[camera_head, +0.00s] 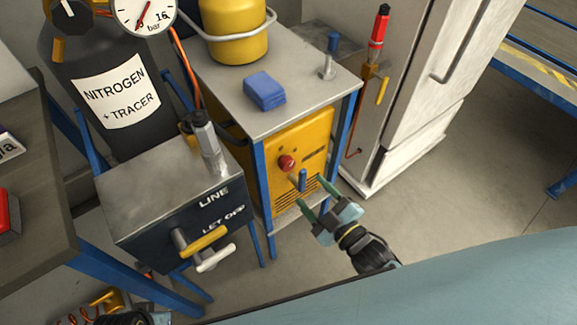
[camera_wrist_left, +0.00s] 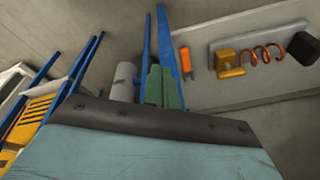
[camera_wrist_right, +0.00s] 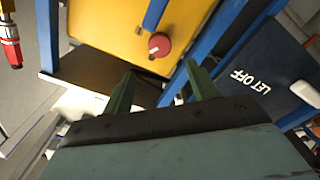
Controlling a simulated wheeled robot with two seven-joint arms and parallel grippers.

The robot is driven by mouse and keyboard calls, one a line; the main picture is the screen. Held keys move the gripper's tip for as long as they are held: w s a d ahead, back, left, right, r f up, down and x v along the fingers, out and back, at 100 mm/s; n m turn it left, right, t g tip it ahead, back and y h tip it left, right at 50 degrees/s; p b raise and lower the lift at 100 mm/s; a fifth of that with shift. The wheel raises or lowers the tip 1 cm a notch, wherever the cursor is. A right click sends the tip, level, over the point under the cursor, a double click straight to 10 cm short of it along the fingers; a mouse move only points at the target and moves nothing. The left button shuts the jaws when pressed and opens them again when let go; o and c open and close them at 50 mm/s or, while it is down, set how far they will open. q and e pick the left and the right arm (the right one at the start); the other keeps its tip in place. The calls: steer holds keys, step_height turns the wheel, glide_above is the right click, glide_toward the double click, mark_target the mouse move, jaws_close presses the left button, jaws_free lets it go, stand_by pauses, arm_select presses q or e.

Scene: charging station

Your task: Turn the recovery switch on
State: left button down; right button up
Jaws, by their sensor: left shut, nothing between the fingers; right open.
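The yellow recovery unit (camera_head: 292,140) stands on a blue-legged frame under a grey top. Its front bears a red round knob (camera_head: 287,162) and a small blue lever (camera_head: 302,180); which of them is the switch, I cannot tell. My right gripper (camera_head: 308,187) is open and empty in front of this face, its fingertips around the blue lever in the head view, contact unclear. In the right wrist view the red knob (camera_wrist_right: 159,45) shows beyond the fingertips and the blue lever (camera_wrist_right: 155,14) above it. My left gripper (camera_wrist_left: 160,87) is shut and empty, low at the left.
A dark box (camera_head: 170,205) marked LET OFF, with yellow and white handles, stands left of the unit. A nitrogen cylinder (camera_head: 105,125) is behind it. A blue block (camera_head: 264,91) lies on the grey top. A white cabinet (camera_head: 410,110) stands at right; floor there is clear.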

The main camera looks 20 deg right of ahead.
mark_target(290, 166)
steer(key=b+x, duration=0.2)
steer(key=x, duration=0.7)
steer(key=shift+w+a+f, duration=0.1)
steer(key=shift+w+f, duration=0.05)
steer(key=shift+w, duration=0.1)
arm_select(q)
step_height(290, 166, up, 7)
steer(key=d, duration=0.2)
steer(key=shift+d, duration=0.4)
arm_select(e)
steer(key=shift+w+a, duration=0.15)
steer(key=shift+w, duration=0.3)
arm_select(q)
steer(key=shift+w+f, duration=0.1)
arm_select(e)
steer(key=c, duration=1)
steer(key=shift+m, duration=0.3)
steer(key=m+p, duration=0.2)
steer(key=m, duration=0.3)
steer(key=shift+m+p, duration=0.7)
steer(key=shift+m, duration=0.9)
arm_select(q)
steer(key=s+a+f, duration=0.1)
steer(key=a+f, duration=0.3)
steer(key=f, duration=0.6)
steer(key=shift+s+a, duration=0.3)
steer(key=shift+a, duration=0.05)
arm_select(e)
steer(key=shift+m, duration=1)
